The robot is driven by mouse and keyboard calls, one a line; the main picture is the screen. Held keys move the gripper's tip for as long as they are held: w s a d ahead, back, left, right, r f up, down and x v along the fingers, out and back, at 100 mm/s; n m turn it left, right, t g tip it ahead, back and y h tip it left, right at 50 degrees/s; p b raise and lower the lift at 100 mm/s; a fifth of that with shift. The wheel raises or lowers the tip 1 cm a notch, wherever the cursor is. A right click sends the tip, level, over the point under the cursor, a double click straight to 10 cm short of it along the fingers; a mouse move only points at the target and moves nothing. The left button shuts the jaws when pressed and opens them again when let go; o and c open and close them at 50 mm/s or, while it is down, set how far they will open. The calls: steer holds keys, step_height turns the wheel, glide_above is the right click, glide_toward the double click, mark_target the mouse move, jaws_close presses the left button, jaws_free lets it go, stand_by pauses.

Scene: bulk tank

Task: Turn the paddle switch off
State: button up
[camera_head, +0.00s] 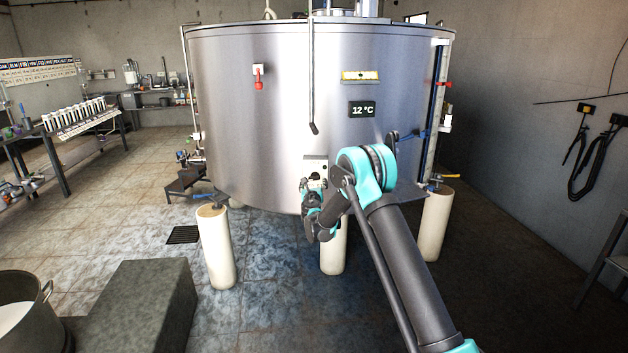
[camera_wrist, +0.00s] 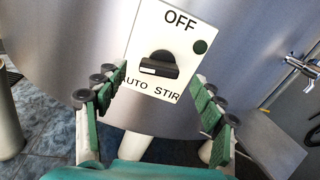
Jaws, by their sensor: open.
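The paddle switch (camera_wrist: 160,65) is a black paddle on a white plate (camera_wrist: 141,42) fixed to the steel tank. The plate reads OFF at its top and AUTO STIR at its bottom, with a dark green round spot at the right. The paddle's protruding edge lies nearer the AUTO STIR lettering. My gripper (camera_wrist: 160,84) is open and empty, its green-padded fingers spread left and right of the plate's lower part. No contact with the paddle shows.
The big steel tank (camera_head: 250,120) stands on pale legs (camera_head: 216,250), with a 12 °C display (camera_head: 362,109) and a red-handled fitting (camera_head: 259,78). A metal tap (camera_wrist: 300,66) is right of the plate. A grey block (camera_head: 135,300) and a pot (camera_head: 35,315) stand front left.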

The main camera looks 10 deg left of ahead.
mark_target(314, 179)
steer(key=w, duration=0.4)
steer(key=shift+w+a, duration=0.25)
steer(key=shift+w, duration=0.15)
steer(key=c, duration=1.2)
